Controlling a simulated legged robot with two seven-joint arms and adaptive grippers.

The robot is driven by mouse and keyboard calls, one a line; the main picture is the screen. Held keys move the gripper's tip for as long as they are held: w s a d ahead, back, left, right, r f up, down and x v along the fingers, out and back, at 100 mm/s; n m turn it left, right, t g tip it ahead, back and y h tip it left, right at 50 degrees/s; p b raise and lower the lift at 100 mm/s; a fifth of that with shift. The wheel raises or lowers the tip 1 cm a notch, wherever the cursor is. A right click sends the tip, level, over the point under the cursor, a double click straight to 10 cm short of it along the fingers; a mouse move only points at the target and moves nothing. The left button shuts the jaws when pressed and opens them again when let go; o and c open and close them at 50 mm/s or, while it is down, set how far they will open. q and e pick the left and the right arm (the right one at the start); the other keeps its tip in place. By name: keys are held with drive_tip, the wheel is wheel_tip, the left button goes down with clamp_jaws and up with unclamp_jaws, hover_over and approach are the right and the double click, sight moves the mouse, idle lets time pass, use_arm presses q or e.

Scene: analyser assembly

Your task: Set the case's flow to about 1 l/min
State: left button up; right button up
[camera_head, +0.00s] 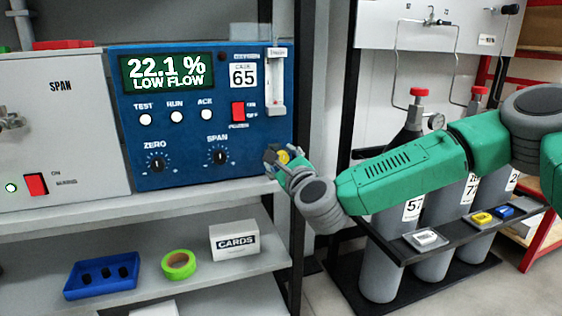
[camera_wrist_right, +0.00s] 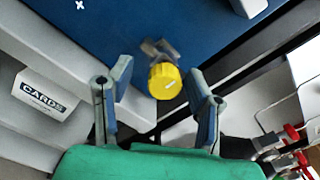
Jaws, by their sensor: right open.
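The blue case (camera_head: 205,115), labelled CASE 65, stands on the shelf. Its display (camera_head: 165,72) reads 22.1 % and LOW FLOW. A narrow upright flow tube (camera_head: 276,80) is on the upper right of its front; its float level is too small to read. A yellow knob (camera_wrist_right: 165,80) on a small grey fitting is at the case's lower right corner; it also shows in the head view (camera_head: 284,157), partly covered by my gripper. My right gripper (camera_wrist_right: 158,70) is open, its fingers on either side of the knob with gaps. My left gripper is out of view.
A grey SPAN case (camera_head: 62,130) stands to the left. The lower shelf holds a blue tray (camera_head: 75,291), green tape (camera_head: 178,265) and a CARDS box (camera_head: 234,242). Gas cylinders (camera_head: 381,260) stand to the right, beneath my right arm. A dark rack post is close beside the knob.

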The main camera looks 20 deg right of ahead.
drive_tip(key=shift+d, duration=0.2)
drive_tip(key=shift+c, duration=0.3)
drive_tip(key=shift+d+f, duration=0.15)
drive_tip(key=shift+d, duration=0.05)
clamp_jaws()
drive_tip(key=shift+a, duration=0.15)
